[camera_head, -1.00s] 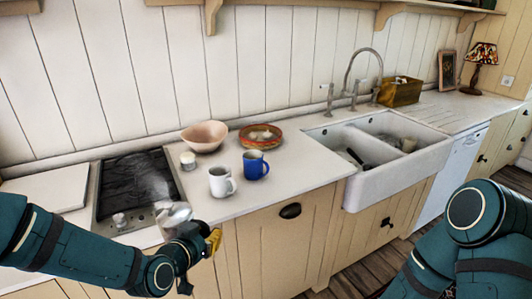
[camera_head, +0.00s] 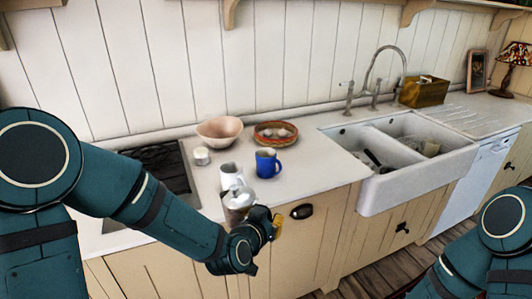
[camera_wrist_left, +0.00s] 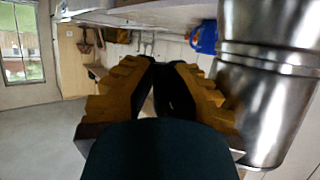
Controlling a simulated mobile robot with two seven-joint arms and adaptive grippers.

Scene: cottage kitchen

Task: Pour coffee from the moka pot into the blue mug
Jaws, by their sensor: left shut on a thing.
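The silver metal moka pot (camera_head: 238,205) hangs in front of the counter edge, roughly upright, and fills the right of the left wrist view (camera_wrist_left: 268,95). My left gripper (camera_head: 275,226) is shut on its dark handle, yellow fingers on both sides of it in the left wrist view (camera_wrist_left: 165,85). The blue mug (camera_head: 267,163) stands upright on the counter, beyond the pot and to its right; part of it also shows beside the pot in the left wrist view (camera_wrist_left: 205,38). Its inside cannot be made out. My right gripper is out of view.
A white mug (camera_head: 230,174) stands just left of the blue mug, partly behind the pot. A pink bowl (camera_head: 220,131), a patterned dish (camera_head: 276,134) and a small white jar (camera_head: 201,156) stand behind. The white sink (camera_head: 415,172) lies right; clear counter lies between.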

